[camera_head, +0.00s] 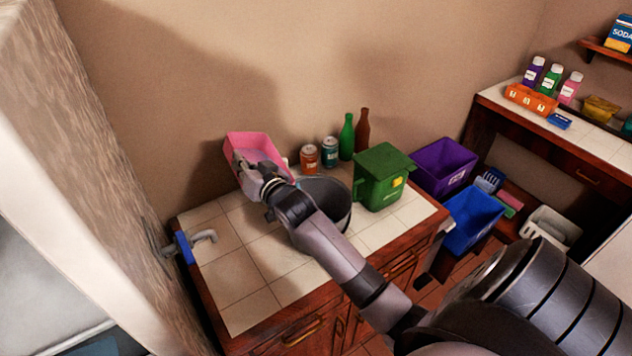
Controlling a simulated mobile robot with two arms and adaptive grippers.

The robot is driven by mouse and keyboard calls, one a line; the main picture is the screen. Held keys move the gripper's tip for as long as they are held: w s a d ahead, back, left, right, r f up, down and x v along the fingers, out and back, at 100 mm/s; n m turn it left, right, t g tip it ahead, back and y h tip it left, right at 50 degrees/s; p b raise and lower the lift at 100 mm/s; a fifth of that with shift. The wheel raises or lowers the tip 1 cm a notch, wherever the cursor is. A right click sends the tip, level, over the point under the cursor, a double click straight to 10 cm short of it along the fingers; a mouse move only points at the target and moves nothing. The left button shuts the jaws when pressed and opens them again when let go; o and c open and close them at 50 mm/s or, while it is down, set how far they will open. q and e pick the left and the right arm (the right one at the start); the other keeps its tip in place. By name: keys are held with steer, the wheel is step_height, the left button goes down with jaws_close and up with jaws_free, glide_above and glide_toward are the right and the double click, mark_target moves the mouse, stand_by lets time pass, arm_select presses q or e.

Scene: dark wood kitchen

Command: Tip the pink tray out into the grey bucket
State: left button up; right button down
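The pink tray (262,142) is at the back left of the tiled counter, tilted so that its inside faces me. My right gripper (250,174) is at the tray's near edge and looks closed on it; its fingertips are partly hidden against the tray. What lies in the tray is too small to tell. The grey bucket (343,209) stands upright on the counter, to the right of and below the tray in the picture. My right forearm crosses in front of the bucket and hides much of its opening and left side.
An orange can (309,158), a teal can (329,153), a green bottle (347,138) and a brown bottle (363,132) stand behind the bucket. A green bin (379,183) is close on its right. The front-left tiles are clear.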

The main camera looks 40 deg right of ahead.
steer(key=shift+s+d+r+m+t, duration=0.4)
steer(key=shift+s+d+r+m, duration=0.15)
steer(key=shift+d+r, duration=0.3)
stand_by(0.6)
steer(key=shift+s+d+m, duration=0.25)
steer(key=shift+s+d, duration=0.05)
steer(key=shift+d, duration=0.15)
steer(key=shift+s+d+m+t+b, duration=0.3)
steer(key=shift+d+m+t+b, duration=0.15)
steer(key=shift+b, duration=0.2)
steer(key=shift+s+d+r+m+t+b, duration=0.85)
steer(key=shift+d+r+m+b, duration=0.3)
steer(key=shift+b, duration=0.5)
stand_by(0.5)
